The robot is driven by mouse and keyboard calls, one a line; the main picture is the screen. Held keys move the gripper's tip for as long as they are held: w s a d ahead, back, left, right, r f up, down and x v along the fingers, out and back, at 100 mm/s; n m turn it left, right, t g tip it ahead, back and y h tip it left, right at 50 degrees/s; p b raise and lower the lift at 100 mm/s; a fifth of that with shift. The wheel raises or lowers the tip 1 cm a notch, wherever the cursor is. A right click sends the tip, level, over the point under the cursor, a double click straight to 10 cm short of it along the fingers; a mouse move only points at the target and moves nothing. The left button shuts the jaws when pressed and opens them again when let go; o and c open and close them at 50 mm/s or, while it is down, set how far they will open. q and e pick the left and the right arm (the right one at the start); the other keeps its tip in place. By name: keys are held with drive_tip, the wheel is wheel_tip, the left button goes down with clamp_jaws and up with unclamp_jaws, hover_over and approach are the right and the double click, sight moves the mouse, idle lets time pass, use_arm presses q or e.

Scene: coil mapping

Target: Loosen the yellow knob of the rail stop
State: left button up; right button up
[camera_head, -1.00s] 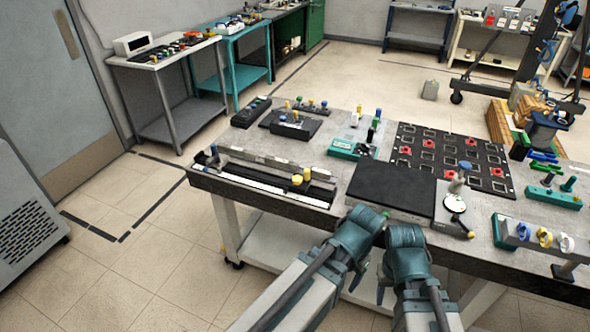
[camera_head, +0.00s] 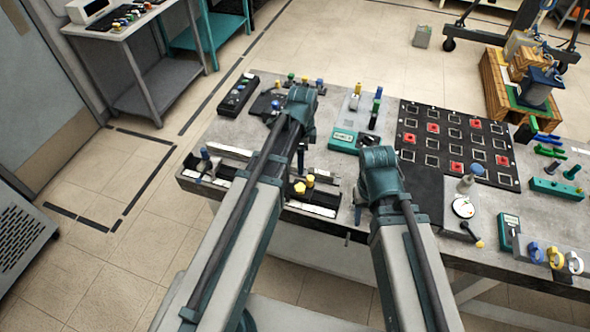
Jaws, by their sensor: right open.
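The rail (camera_head: 309,208) with its white scale lies along the left front edge of the bench. Two yellow knobs stand close together on its right part, a nearer knob (camera_head: 300,188) and one just behind it (camera_head: 310,181). I cannot tell which belongs to the rail stop. My left arm crosses over the middle of the rail, left of the knobs, and hides part of it.
A blue post (camera_head: 205,155) stands at the rail's left end. A teal box (camera_head: 344,138) and a black board with red pieces (camera_head: 455,143) lie behind. A small dial stand (camera_head: 463,207) is to the right.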

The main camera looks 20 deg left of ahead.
sight(300, 187)
use_arm(q)
wheel_tip(300, 187, down, 14)
drive_tip(key=b, duration=1.4)
drive_tip(key=shift+r, duration=0.1)
clamp_jaws()
